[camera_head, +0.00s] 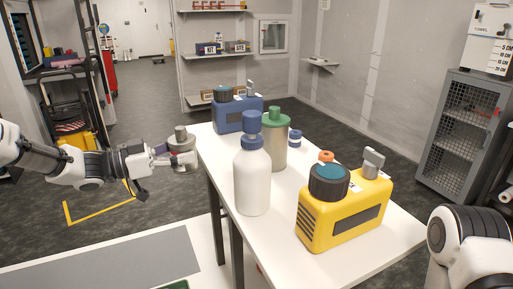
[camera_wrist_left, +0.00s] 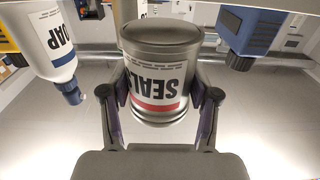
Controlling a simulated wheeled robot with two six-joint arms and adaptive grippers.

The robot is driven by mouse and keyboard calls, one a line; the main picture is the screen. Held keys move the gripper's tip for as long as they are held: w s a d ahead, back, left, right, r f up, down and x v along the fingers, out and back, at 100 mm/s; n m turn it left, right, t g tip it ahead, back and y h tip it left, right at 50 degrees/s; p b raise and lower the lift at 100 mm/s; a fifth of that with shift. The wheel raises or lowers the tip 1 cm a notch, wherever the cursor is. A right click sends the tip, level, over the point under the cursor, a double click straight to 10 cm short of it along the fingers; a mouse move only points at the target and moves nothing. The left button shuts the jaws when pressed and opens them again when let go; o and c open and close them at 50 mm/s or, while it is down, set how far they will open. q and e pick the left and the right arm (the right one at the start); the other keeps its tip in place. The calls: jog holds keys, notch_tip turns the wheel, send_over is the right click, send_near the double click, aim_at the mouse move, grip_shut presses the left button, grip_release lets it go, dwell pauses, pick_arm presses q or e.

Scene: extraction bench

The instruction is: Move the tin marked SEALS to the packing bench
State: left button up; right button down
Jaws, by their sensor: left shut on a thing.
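My left gripper (camera_head: 172,157) comes in from the left, at the far left edge of the white bench. It is shut on a grey metal tin (camera_head: 184,161), held at the bench edge. In the left wrist view the tin (camera_wrist_left: 162,70) sits between both fingers (camera_wrist_left: 160,100). Its white label reads SEALS over a red band and appears upside down there. Which surface is the packing bench is not marked.
The white bench (camera_head: 378,242) holds a white bottle (camera_head: 252,180), a green-capped canister (camera_head: 274,150), a yellow device (camera_head: 345,212), a blue device (camera_head: 238,115) and a small blue-and-white jar (camera_head: 295,138). A grey mat (camera_head: 110,268) lies on a surface at the lower left.

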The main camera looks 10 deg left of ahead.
pick_arm(q)
jog(key=p+x, duration=0.3)
jog(key=x, duration=0.9)
jog(key=shift+s, duration=0.1)
jog(key=p+x, duration=0.2)
jog(key=x, duration=0.1)
jog(key=shift+d, duration=0.25)
jog(key=shift+w+f, duration=0.25)
jog(key=shift+f, duration=0.05)
jog(key=shift+s+a+f, duration=0.15)
jog(key=shift+f, duration=0.05)
jog(key=o, duration=1.6)
jog(key=shift+o, duration=0.2)
